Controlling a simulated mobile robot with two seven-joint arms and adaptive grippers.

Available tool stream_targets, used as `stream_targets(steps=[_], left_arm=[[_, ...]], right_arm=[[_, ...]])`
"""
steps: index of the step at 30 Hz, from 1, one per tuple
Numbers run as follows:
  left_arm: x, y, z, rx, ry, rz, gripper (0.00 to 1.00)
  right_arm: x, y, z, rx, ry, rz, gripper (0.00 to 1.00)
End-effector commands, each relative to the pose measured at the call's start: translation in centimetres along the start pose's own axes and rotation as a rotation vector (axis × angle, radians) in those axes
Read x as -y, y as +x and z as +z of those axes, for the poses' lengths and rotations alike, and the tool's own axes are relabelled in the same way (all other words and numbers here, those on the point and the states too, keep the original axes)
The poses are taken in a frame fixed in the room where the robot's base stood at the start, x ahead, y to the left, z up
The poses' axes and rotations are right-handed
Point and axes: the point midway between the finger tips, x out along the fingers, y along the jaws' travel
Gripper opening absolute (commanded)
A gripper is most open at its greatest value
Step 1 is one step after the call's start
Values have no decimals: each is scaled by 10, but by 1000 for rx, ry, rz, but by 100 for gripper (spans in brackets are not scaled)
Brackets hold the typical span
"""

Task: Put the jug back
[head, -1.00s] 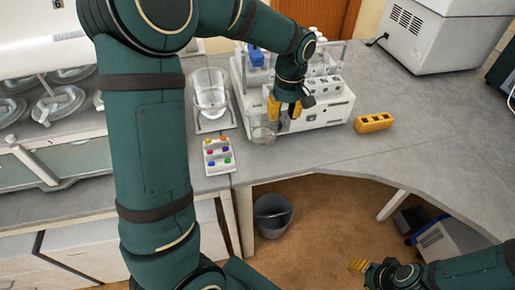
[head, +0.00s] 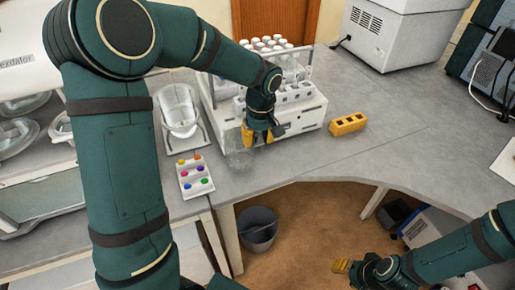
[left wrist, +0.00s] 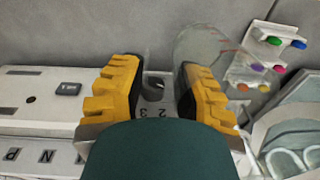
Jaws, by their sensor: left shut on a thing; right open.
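A clear glass jug (head: 240,158) is at the front of the white bench machine, just below my left gripper (head: 258,137). The gripper is shut on the jug, with its yellow fingers at the jug's upper part. In the left wrist view the jug's round outline (left wrist: 203,48) shows beyond the right-hand finger of my left gripper (left wrist: 160,90). I cannot tell whether the jug's base touches the bench. My right gripper (head: 342,267) is open and empty, low at the right, over the floor.
A white machine (head: 300,118) with a rack of tubes stands behind the jug. A larger clear vessel (head: 178,120) and a pad with coloured knobs (head: 194,178) are to the left. A yellow block (head: 348,124) is to the right. The bench right of it is clear.

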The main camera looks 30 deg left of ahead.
Motion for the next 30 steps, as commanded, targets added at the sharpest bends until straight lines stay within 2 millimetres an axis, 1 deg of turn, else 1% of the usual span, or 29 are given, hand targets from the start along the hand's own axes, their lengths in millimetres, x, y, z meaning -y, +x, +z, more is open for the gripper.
stream_targets(steps=[1, 3, 6, 8, 14, 19, 20, 21, 30], left_arm=[[0, 10, 1, 3, 0, -2, 0], [-1, 21, 1, 3, -1, -2, 0], [-1, 33, 1, 2, 0, -1, 0], [-2, 36, 1, 1, -1, -1, 0], [-2, 35, 1, 0, -1, 1, 0], [-2, 40, 1, 0, 0, 1, 0], [-2, 39, 1, 0, 0, 1, 47], [-2, 38, 1, 0, 0, 1, 58], [-2, 38, 1, 0, -1, 0, 58]], right_arm=[[-1, 2, 1, 1, 0, 0, 47], [-1, 4, 2, 3, -1, 0, 47], [-2, 6, 2, 5, -2, -1, 47], [-2, 6, 2, 5, -2, -1, 47], [-2, 5, 2, 5, -2, -1, 47], [-3, 9, 4, 8, -2, -1, 47], [-3, 8, 4, 8, -2, -1, 47], [-3, 8, 4, 8, -2, -1, 47], [-3, 7, 3, 7, -2, -1, 47]])
